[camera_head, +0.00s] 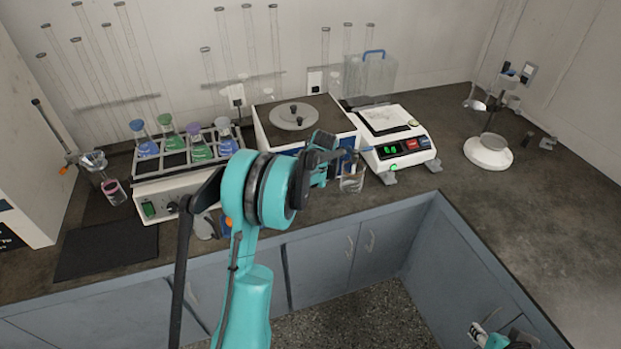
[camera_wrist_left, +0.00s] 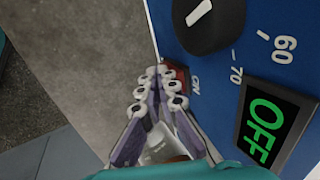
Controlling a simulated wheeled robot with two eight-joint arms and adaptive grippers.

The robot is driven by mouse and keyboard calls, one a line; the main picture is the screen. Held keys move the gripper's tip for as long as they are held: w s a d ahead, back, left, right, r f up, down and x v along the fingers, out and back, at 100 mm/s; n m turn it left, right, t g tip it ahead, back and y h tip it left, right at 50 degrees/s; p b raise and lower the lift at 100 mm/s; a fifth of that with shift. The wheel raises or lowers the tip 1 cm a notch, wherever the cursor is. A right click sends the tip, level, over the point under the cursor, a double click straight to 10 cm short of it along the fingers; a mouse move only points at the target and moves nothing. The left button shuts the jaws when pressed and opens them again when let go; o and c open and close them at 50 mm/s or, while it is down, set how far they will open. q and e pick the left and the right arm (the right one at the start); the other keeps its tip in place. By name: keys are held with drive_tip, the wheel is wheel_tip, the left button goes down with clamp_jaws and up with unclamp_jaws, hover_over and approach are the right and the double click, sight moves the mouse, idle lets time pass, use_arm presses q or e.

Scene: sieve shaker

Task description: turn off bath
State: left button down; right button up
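The bath (camera_head: 272,130) is a white box with a dark top and a blue front, at the back middle of the counter. In the left wrist view its blue panel (camera_wrist_left: 226,62) shows a black knob (camera_wrist_left: 209,22), a red switch (camera_wrist_left: 177,76) marked ON, and a display (camera_wrist_left: 270,126) reading OFF in green. My left gripper (camera_head: 330,150) is at the bath's front. In the wrist view the left gripper (camera_wrist_left: 160,74) is shut and empty, its tips at the red switch; contact cannot be told. My right gripper (camera_head: 480,333) is at the bottom right, its fingers unclear.
A shaker (camera_head: 160,196) with coloured flasks stands left of the bath. A balance (camera_head: 400,150) with a green display stands to the right. A beaker (camera_head: 352,181) sits near my left gripper. A white-based stand (camera_head: 488,152) is further right. The right counter is mostly clear.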

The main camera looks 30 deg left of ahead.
use_arm(q)
drive_tip(key=shift+w+a+r, duration=0.1)
drive_tip(key=shift+a+r, duration=0.05)
use_arm(e)
drive_tip(key=shift+r, duration=0.1)
use_arm(q)
drive_tip(key=shift+a+r+p, duration=0.1)
drive_tip(key=shift+r+p, duration=0.45)
drive_tip(key=shift+r, duration=0.1)
use_arm(e)
drive_tip(key=shift+r, duration=0.4)
use_arm(q)
drive_tip(key=shift+d+r, duration=0.1)
drive_tip(key=shift+d, duration=0.1)
drive_tip(key=p+v, duration=0.4)
drive_tip(key=v, duration=0.8)
drive_tip(key=shift+d, duration=0.2)
use_arm(e)
drive_tip(key=r, duration=0.1)
drive_tip(key=s+r, duration=0.1)
drive_tip(key=r, duration=0.2)
drive_tip(key=shift+s+d, duration=0.2)
drive_tip(key=shift+s, duration=0.1)
use_arm(q)
drive_tip(key=shift+s, duration=0.25)
